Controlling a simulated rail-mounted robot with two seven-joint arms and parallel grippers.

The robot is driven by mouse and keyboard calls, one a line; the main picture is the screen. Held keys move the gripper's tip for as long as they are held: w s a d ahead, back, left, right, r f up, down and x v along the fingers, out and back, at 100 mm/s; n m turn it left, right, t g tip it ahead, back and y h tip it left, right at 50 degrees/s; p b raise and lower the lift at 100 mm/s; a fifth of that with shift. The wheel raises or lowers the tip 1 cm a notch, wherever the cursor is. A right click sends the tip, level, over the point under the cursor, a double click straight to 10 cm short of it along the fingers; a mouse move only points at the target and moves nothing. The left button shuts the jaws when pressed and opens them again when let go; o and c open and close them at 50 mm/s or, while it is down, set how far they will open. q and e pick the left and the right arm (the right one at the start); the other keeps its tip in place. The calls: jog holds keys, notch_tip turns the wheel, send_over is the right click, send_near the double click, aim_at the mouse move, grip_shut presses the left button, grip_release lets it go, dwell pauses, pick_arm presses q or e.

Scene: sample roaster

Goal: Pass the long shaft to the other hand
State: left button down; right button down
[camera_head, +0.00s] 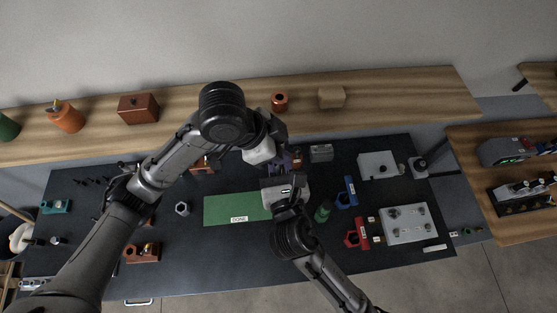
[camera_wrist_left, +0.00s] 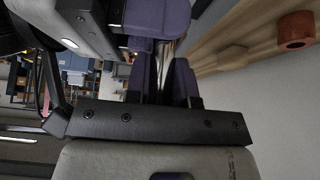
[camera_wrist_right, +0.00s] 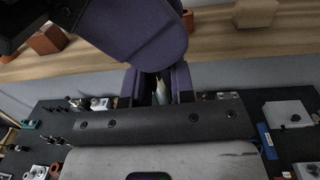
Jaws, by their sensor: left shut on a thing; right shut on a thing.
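My left gripper (camera_head: 281,158) and my right gripper (camera_head: 285,176) meet above the dark bench, purple fingers close together. In the left wrist view the fingers of my left gripper (camera_wrist_left: 164,75) are shut on the long shaft (camera_wrist_left: 166,62), a thin metallic strip, with the right gripper's purple fingers just beyond. In the right wrist view my right gripper (camera_wrist_right: 157,82) is also shut on the shaft (camera_wrist_right: 161,93), a pale narrow piece between its fingers. The left gripper's large purple finger covers much of that view. In the head view the shaft is hidden by the grippers.
A green mat (camera_head: 232,209) labelled DONE lies just left of the grippers. A blue holder (camera_head: 347,194), a red holder (camera_head: 357,234), a green bottle (camera_head: 322,212) and grey plates (camera_head: 405,222) stand to the right. A wooden shelf (camera_head: 380,106) runs behind.

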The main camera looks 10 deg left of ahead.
pick_arm(q)
jog(key=c, duration=0.9)
grip_release()
jog(key=shift+d, duration=0.1)
jog(key=v, duration=1.2)
notch_tip(320, 180, down, 22)
jog(key=s+a+n+t, duration=0.2)
jog(key=s+n+t, duration=0.1)
jog(key=n, duration=0.4)
jog(key=s+a+f+n+y, duration=0.2)
jog(key=s+f, duration=0.4)
jog(key=s, duration=0.3)
jog(key=s+a+f+n+g+y, duration=0.1)
jog(key=s+a+f+n+y, duration=0.2)
jog(key=s, duration=0.6)
notch_tip(320, 180, down, 4)
jog(key=a, duration=0.2)
jog(key=shift+a+r+g+y, duration=0.15)
jog(key=shift+a+g+y, duration=0.15)
jog(key=shift+y, duration=0.1)
jog(key=shift+s, duration=0.1)
